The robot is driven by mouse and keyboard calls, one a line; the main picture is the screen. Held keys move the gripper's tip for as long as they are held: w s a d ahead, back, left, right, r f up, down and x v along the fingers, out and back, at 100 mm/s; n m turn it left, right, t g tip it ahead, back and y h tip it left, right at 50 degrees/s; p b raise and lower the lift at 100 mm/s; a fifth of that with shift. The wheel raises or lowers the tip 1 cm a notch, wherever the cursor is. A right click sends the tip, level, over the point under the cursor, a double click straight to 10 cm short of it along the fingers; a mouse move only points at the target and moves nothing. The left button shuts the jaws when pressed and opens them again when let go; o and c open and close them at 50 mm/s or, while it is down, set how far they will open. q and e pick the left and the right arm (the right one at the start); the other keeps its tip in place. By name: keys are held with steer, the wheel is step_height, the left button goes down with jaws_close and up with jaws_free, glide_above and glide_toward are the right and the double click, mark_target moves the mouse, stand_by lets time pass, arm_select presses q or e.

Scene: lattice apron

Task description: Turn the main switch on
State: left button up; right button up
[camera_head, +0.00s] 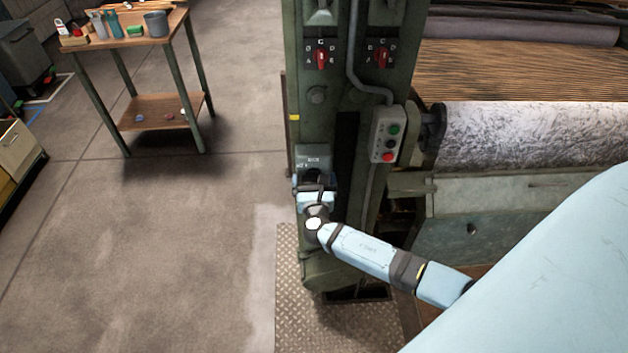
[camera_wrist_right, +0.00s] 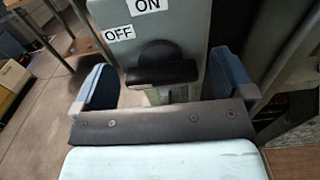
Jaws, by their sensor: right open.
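The main switch box (camera_head: 313,156) is a grey-green panel low on the machine's green post in the head view. In the right wrist view the panel (camera_wrist_right: 185,32) carries white labels, OFF at the upper left and ON at the top. Its black switch handle (camera_wrist_right: 162,72) sticks out below them, its bar lying crosswise. My right gripper (camera_head: 316,190) is at the box, partly hiding the handle in the head view. In the wrist view its blue fingers stand open on both sides of the handle, with gaps visible. My left gripper is not in view.
Two red selector knobs (camera_head: 321,58) (camera_head: 381,57) are above. A workbench (camera_head: 140,40) with bottles and a cup stands at the left. The floor (camera_head: 160,240) between is clear.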

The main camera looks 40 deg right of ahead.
steer(key=c, duration=0.9)
